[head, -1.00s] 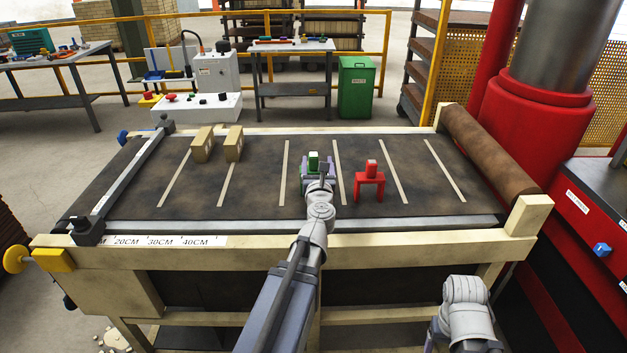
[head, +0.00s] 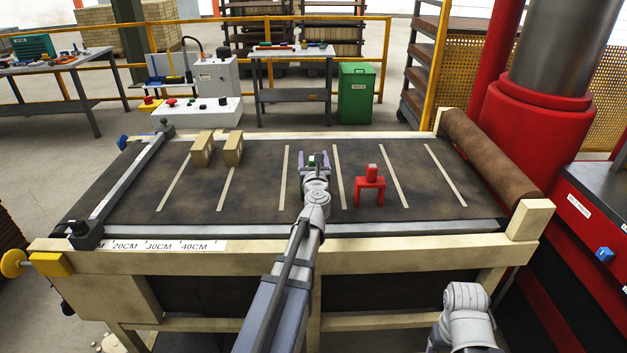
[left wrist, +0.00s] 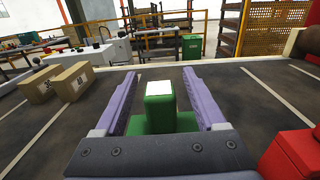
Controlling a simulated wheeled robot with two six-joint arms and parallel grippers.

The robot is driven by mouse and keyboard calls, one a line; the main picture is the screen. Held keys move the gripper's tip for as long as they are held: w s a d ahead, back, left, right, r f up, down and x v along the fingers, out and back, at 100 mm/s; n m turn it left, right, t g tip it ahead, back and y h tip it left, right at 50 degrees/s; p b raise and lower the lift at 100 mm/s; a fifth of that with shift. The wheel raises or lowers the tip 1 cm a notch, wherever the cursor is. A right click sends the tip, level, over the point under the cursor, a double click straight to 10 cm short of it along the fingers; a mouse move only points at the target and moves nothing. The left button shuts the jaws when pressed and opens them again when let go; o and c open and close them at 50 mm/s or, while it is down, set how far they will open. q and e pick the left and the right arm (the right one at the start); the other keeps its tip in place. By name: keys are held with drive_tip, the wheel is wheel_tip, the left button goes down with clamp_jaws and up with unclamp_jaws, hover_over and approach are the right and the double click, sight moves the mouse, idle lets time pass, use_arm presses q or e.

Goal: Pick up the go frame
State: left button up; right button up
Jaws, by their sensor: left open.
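The go frame is the green frame (left wrist: 160,112) with a pale top, standing on the belt. In the left wrist view its upright block stands between the two purple fingers, with a gap on each side. My left gripper (left wrist: 160,100) is open around it. In the head view the left gripper (head: 315,166) mostly hides the green frame, and only a little green shows between the fingers. A red frame (head: 370,184) stands on the belt to the right, apart from the gripper; its corner shows in the left wrist view (left wrist: 293,152). My right gripper is out of view.
Two tan blocks (head: 202,151) (head: 233,150) stand on the belt (head: 260,185) at the left. A grey bar (head: 118,192) crosses the belt's left end. A brown roll (head: 490,155) and the red press (head: 530,125) are at the right. The belt's right part is mostly clear.

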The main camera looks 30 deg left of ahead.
use_arm(q)
drive_tip(key=shift+w+a, duration=0.25)
drive_tip(key=shift+w, duration=0.2)
drive_tip(key=shift+s, duration=0.1)
clamp_jaws()
idle(1.0)
